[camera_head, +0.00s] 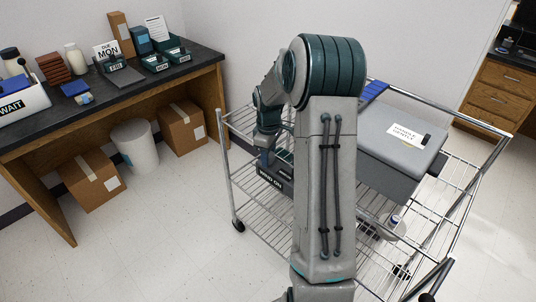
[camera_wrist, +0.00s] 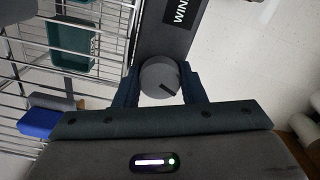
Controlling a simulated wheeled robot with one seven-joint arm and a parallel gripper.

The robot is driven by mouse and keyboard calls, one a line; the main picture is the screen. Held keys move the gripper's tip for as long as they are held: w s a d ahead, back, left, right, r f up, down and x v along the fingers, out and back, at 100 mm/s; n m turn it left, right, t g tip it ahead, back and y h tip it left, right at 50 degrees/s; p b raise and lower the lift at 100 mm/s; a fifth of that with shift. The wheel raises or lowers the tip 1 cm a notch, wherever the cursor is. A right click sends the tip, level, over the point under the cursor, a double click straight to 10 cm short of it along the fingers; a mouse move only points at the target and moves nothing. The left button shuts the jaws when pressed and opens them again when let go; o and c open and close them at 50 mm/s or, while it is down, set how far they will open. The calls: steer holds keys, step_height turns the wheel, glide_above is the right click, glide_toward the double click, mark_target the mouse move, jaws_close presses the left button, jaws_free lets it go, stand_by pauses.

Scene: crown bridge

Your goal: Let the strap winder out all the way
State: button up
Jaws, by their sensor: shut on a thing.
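The strap winder (camera_head: 274,182) is a dark housing with a "WIND ON" label, on the left side of the wire cart. In the wrist view its dark body (camera_wrist: 150,40) shows part of that label. Its round grey knob (camera_wrist: 158,76) has a dark line pointing to the lower right. My gripper (camera_wrist: 161,88) is shut on the knob, one blue finger on each side. In the head view my arm hides the knob and much of the winder. I cannot see the strap's length or how far it is out.
A grey case (camera_head: 392,160) with a white label stands on the wire cart (camera_head: 232,185), right of my arm. A blue item (camera_head: 374,91) lies behind it. A dark-topped bench (camera_head: 130,90) with trays is at left. Boxes (camera_head: 182,127) and a bin (camera_head: 136,146) stand beneath it.

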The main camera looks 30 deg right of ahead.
stand_by(0.3)
steer(key=o, duration=1)
steer(key=shift+c, duration=0.2)
steer(key=shift+r, duration=0.1)
step_height(320, 180, up, 14)
